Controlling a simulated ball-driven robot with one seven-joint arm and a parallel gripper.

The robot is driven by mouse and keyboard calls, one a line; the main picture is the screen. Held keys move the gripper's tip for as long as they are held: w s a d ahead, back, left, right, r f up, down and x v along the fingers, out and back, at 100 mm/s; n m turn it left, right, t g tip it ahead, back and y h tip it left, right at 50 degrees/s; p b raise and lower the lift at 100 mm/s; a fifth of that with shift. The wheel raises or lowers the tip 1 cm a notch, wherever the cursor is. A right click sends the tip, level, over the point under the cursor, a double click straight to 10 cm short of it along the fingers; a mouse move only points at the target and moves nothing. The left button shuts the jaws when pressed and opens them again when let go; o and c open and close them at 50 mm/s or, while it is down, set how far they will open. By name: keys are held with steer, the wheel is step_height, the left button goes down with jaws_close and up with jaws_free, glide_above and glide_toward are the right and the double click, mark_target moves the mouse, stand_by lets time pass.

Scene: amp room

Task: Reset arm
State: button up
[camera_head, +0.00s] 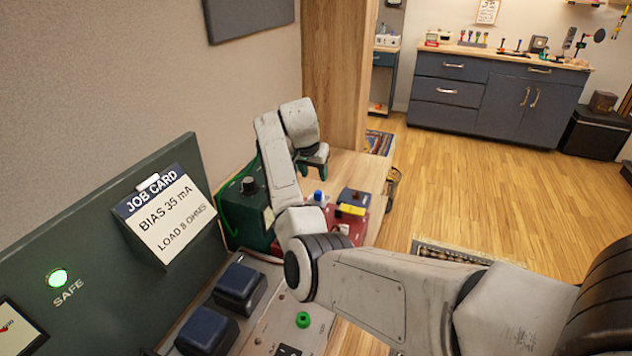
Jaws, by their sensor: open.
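My arm reaches in from the lower right and bends up over the bench. My gripper (312,172) is at its end, above the wooden bench top. Its dark fingers point down and look apart, with nothing seen between them. It is above and behind a red box (362,222) that bears a blue knob and a yellow part. A dark green box (243,218) with a black knob stands to the left of the gripper. My arm hides part of both boxes.
A green panel (110,285) with a lit green SAFE lamp (57,278) and a job card (168,215) stands at the left. Two dark blue blocks (240,287) and a green knob (303,319) are in front. A wooden post (335,75) rises behind. Open floor (480,185) lies right.

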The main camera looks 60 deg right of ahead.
steer(key=shift+v, duration=0.85)
